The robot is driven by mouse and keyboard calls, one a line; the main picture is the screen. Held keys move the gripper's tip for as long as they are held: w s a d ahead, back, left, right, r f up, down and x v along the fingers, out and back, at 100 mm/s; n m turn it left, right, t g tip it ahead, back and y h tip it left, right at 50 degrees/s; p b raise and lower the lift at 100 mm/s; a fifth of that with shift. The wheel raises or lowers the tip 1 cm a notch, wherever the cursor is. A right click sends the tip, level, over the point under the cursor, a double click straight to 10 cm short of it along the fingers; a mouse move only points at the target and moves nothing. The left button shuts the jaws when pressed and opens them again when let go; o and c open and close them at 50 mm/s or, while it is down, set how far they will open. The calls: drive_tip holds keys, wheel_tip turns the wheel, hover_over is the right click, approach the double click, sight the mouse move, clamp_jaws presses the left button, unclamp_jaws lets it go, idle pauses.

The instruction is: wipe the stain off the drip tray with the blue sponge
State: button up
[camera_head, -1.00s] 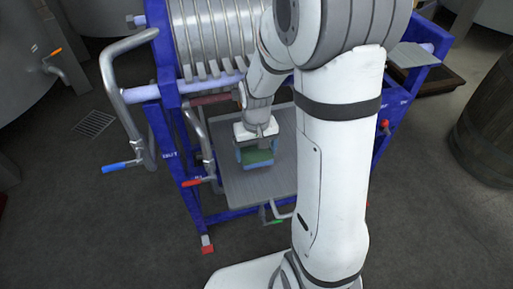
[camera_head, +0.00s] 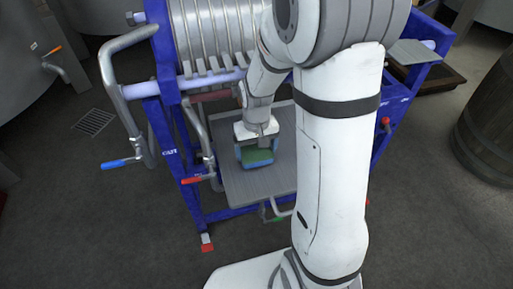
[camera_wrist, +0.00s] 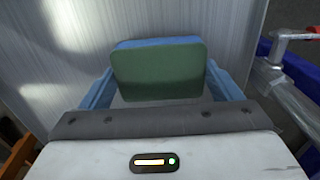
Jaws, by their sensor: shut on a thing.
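The blue sponge (camera_head: 258,163) has a green face and a blue body. My gripper (camera_head: 256,152) is shut on it, low over the grey drip tray (camera_head: 244,188) near its left side. In the wrist view the sponge (camera_wrist: 158,72) sits between the two blue fingers of my gripper (camera_wrist: 160,85), green face toward the camera. The ribbed metal of the tray (camera_wrist: 50,70) lies behind it. I cannot tell whether the sponge touches the tray. No stain is visible in these frames; my arm covers the tray's right part.
The tray is set in a blue frame (camera_head: 165,125) with metal plates above. Pipes with a red handle (camera_head: 197,179) and a blue handle (camera_head: 122,163) stand at the left. A green-handled valve (camera_head: 273,219) sits below the tray's front. A wooden barrel (camera_head: 490,130) stands at the right.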

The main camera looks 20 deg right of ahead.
sight(269, 149)
drive_tip(key=shift+f+b, duration=0.5)
drive_tip(key=shift+f, duration=0.2)
drive_tip(key=shift+d+r, duration=0.15)
drive_tip(key=shift+d, duration=1.85)
drive_tip(key=shift+s+a+f, duration=0.1)
drive_tip(key=shift+a+f, duration=0.15)
drive_tip(key=shift+a, duration=0.8)
drive_tip(key=shift+s+a+f, duration=0.1)
drive_tip(key=shift+a+f, duration=0.1)
drive_tip(key=shift+a, duration=0.8)
drive_tip(key=shift+r+p, duration=0.15)
drive_tip(key=shift+p, duration=0.15)
drive_tip(key=r+p, duration=0.4)
drive_tip(key=r, duration=0.2)
drive_tip(key=shift+w+p, duration=0.2)
drive_tip(key=shift+p, duration=0.15)
